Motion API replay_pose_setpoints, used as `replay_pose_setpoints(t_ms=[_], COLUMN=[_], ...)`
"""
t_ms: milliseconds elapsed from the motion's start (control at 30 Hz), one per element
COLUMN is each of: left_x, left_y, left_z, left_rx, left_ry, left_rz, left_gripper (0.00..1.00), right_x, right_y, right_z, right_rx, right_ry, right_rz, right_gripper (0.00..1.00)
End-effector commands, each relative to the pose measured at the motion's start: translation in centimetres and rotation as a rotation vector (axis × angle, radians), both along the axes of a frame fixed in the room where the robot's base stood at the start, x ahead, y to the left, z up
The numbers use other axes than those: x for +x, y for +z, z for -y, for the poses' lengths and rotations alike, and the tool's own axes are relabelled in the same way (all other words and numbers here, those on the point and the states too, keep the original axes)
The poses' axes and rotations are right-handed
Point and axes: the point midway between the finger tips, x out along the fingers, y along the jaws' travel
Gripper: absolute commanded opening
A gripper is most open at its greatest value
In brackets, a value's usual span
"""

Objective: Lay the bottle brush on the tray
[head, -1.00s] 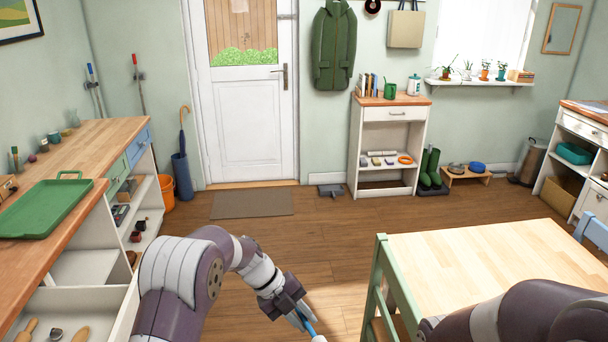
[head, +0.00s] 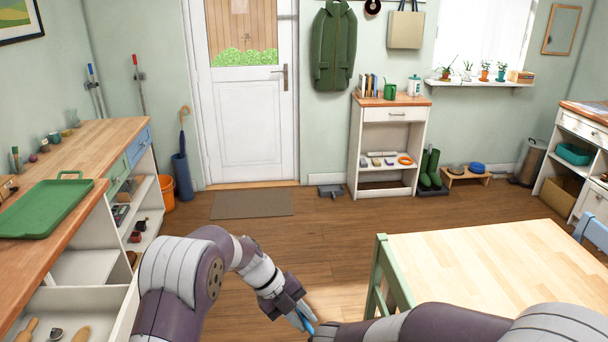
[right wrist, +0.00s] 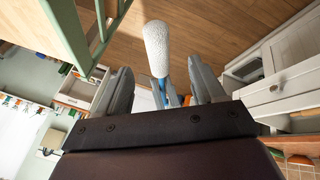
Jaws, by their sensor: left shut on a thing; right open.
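The bottle brush has a blue handle, of which a short piece (head: 309,327) shows at the bottom of the head view. My left gripper (head: 301,316) is shut on it, over the floor. In the right wrist view the brush's white bristle head (right wrist: 157,48) points up the picture. My right gripper (right wrist: 158,68) is open, its two fingers on either side of the brush in that view; I cannot tell if they touch it. In the head view its fingers are not clearly seen. The green tray (head: 45,209) lies empty on the left counter.
The wooden left counter (head: 100,140) has small jars at its back and open shelves below. A pale table (head: 480,260) with a green chair (head: 392,275) stands at right. Open floor (head: 330,225) lies between them.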

Motion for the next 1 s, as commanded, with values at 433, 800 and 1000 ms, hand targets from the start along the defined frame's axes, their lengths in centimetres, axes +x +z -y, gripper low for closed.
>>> replay_pose_setpoints(t_ms=[433, 800, 1000], left_x=[0.5, 0.5, -0.1], left_y=[3.0, 3.5, 2.9], left_z=[-2.1, -2.5, -2.0], left_rx=[-0.001, 0.0, -0.002], left_ry=[0.001, 0.0, -0.007], left_rz=[0.003, 0.0, -0.001], left_gripper=[0.0, 0.0, 0.0], right_x=[3.5, 3.5, 4.6], right_y=[-6.5, -6.5, -5.2], right_z=[0.3, 0.3, 1.0], right_rx=[0.003, 0.001, 0.008], right_ry=[-0.003, -0.004, -0.038], right_rz=[0.0, -0.001, 0.033], right_gripper=[0.68, 0.68, 0.68])
